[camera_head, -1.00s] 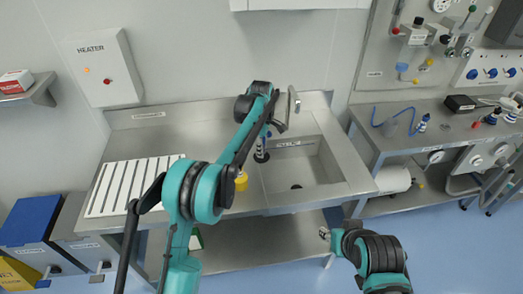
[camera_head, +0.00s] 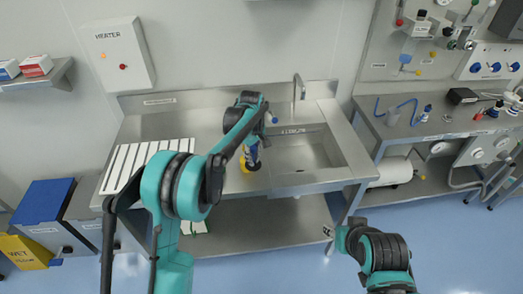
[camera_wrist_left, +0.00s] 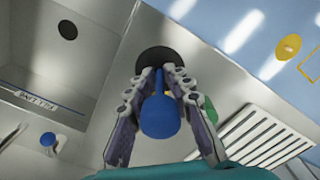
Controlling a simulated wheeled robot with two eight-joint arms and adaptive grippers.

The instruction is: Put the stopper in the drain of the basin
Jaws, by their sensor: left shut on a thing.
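The stopper is a black disc (camera_wrist_left: 152,59) with a rounded blue handle (camera_wrist_left: 160,115). My left gripper (camera_wrist_left: 158,78) is shut on it, with its fingers on both sides of the handle. In the head view, my left gripper (camera_head: 252,157) is over the counter, left of the basin (camera_head: 345,157); the disc is hard to make out there. Its height above the counter is unclear. The drain (camera_wrist_left: 67,30) shows as an open dark round hole in the basin floor in the wrist view. My right gripper (camera_head: 328,231) is low, in front of the counter; its fingers are too small to read.
A yellow object (camera_head: 242,167) shows on the counter beside my left gripper. A curved tap (camera_head: 299,88) stands behind the basin. A slatted drainboard (camera_head: 140,158) lies at the left. A second bench with hoses is at the right.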

